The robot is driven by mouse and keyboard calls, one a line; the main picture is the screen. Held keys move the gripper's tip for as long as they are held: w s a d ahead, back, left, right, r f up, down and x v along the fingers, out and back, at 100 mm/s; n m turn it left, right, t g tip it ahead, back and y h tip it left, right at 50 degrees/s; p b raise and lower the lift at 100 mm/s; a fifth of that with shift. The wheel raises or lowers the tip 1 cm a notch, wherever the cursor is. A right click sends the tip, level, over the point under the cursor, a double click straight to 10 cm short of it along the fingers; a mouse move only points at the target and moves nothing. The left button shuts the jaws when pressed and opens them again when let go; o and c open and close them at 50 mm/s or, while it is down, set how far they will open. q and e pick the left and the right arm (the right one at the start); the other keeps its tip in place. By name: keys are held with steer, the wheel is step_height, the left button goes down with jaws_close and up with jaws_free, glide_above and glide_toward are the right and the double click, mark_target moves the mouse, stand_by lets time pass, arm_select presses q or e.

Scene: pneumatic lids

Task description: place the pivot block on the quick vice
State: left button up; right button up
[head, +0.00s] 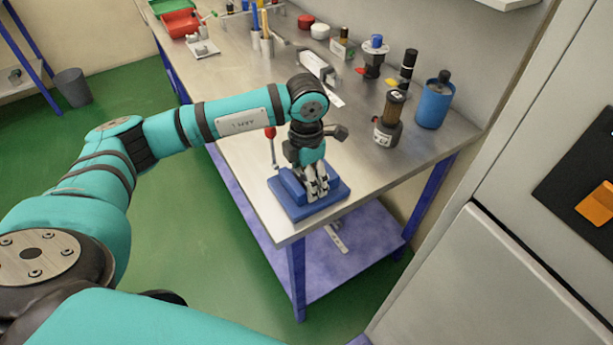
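The quick vice (291,200) is blue and sits near the front corner of the workbench. A lever with a red knob (270,132) stands up at its left side. My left gripper (317,192) points down over the right part of the vice, with its fingertips low at the vice's top. The fingers and wrist hide what is between them, and I cannot tell whether they hold anything. I cannot make out the pivot block; it may be hidden at the fingers. My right gripper is not in view.
The steel workbench (245,130) carries a blue canister (434,104), a brown-and-black cylinder (389,120), a black fitting with a blue cap (374,60) and a red bin (180,24) at the far end. A grey cabinet (500,280) stands at the right.

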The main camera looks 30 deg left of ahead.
arm_select(q)
steer(key=o, duration=0.3)
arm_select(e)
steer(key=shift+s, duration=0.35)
arm_select(q)
steer(key=shift+r, duration=0.15)
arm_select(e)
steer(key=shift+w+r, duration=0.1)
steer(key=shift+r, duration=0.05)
arm_select(q)
steer(key=shift+r, duration=0.25)
step_height(320, 180, up, 12)
steer(key=shift+f+b, duration=0.2)
steer(key=shift+b, duration=0.65)
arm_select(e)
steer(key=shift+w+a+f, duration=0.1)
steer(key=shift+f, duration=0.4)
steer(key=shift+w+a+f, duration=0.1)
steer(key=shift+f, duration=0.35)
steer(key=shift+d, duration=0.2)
